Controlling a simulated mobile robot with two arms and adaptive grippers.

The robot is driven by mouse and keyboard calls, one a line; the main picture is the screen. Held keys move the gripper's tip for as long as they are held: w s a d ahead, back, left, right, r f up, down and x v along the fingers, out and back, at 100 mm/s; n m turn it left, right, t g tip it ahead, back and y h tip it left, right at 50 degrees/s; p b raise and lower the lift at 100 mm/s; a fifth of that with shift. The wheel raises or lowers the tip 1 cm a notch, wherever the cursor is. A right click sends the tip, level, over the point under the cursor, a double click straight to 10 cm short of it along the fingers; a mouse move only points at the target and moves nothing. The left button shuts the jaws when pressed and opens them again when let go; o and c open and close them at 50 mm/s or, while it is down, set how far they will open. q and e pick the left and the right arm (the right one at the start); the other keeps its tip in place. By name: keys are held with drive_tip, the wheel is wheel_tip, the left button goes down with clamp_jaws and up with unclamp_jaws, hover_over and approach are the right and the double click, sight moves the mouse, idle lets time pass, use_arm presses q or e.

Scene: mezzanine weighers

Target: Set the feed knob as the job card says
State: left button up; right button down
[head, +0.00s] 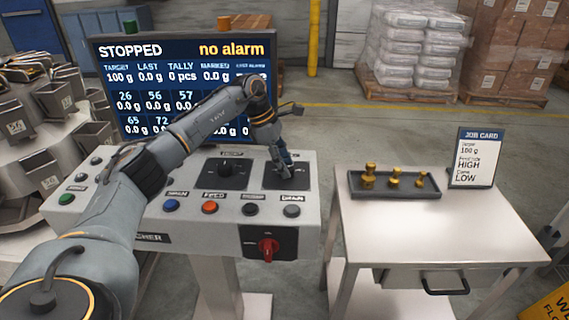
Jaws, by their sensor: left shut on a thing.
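A job card (475,158) stands at the back right of the side table; it reads 100 g at the top, then HIGH, then LOW, with small labels that are hard to read. The control console (140,210) carries two black dial plates. The left plate has a black knob (227,168) that nothing touches; its label is too small to read. My left gripper (284,168) reaches down to the right plate (305,172) and is shut on the right-hand knob, which it mostly hides along with its label. My right gripper is out of view.
A screen (180,50) behind reads STOPPED and no alarm. Below the plates are push buttons, one orange (209,207), and a red rotary switch (267,247). A tray (395,190) with brass weights lies on the side table (430,230). A gap separates console and table.

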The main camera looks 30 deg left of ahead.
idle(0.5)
use_arm(q)
drive_tip(key=o, duration=1.2)
drive_tip(key=shift+c, duration=0.2)
drive_tip(key=v, duration=1.2)
drive_tip(key=shift+f, duration=0.1)
